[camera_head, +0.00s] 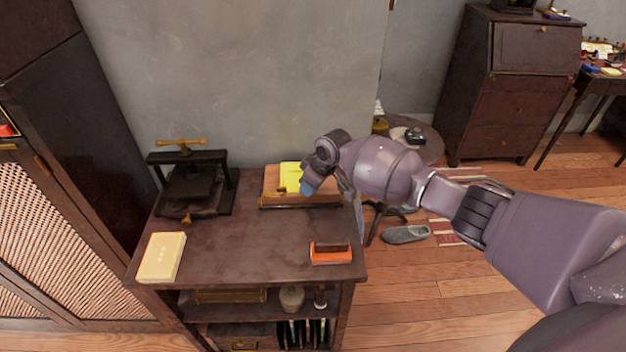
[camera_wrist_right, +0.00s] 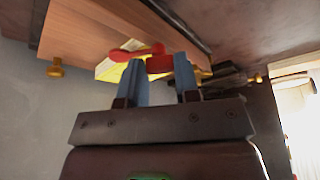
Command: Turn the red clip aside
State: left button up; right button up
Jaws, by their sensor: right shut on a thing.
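The red clip (camera_wrist_right: 137,53) shows in the right wrist view over the edge of a yellow sheet on a wooden board. My right gripper (camera_wrist_right: 163,78) has its two blue fingers shut on the clip, with a red part of it between the fingertips. In the head view my right gripper (camera_head: 308,188) is at the wooden board (camera_head: 275,187), beside the yellow sheet (camera_head: 290,176); the clip is hidden there by the gripper and wrist. My left gripper is not in view.
The board lies at the back right of a dark cabinet top (camera_head: 235,245). A black press (camera_head: 190,185) stands at back left, a cream box (camera_head: 161,257) at front left and an orange blotter-like block (camera_head: 331,253) at front right. The middle is clear.

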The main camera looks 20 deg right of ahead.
jog(key=shift+a+r+m+p, duration=0.1)
jog(key=shift+r+m+p, duration=0.3)
jog(key=shift+m+p, duration=0.1)
jog(key=m+h+p, duration=0.1)
jog(key=m+p, duration=0.1)
jog(key=m+t+h+p, duration=0.1)
jog(key=m+p, duration=0.2)
jog(key=shift+s+a+f, duration=0.15)
jog(key=shift+f, duration=0.05)
jog(key=shift+f+m+h+p, duration=0.1)
jog(key=shift+m+h+p, duration=0.4)
jog(key=shift+m+p, duration=0.5)
jog(key=shift+a+m, duration=0.1)
jog(key=shift+m, duration=0.7)
jog(key=shift+f+m+h+p, duration=0.1)
jog(key=shift+m+h+p, duration=0.5)
jog(key=shift+m, duration=0.3)
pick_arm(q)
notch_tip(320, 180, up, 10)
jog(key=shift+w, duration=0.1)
pick_arm(e)
jog(key=o, duration=0.9)
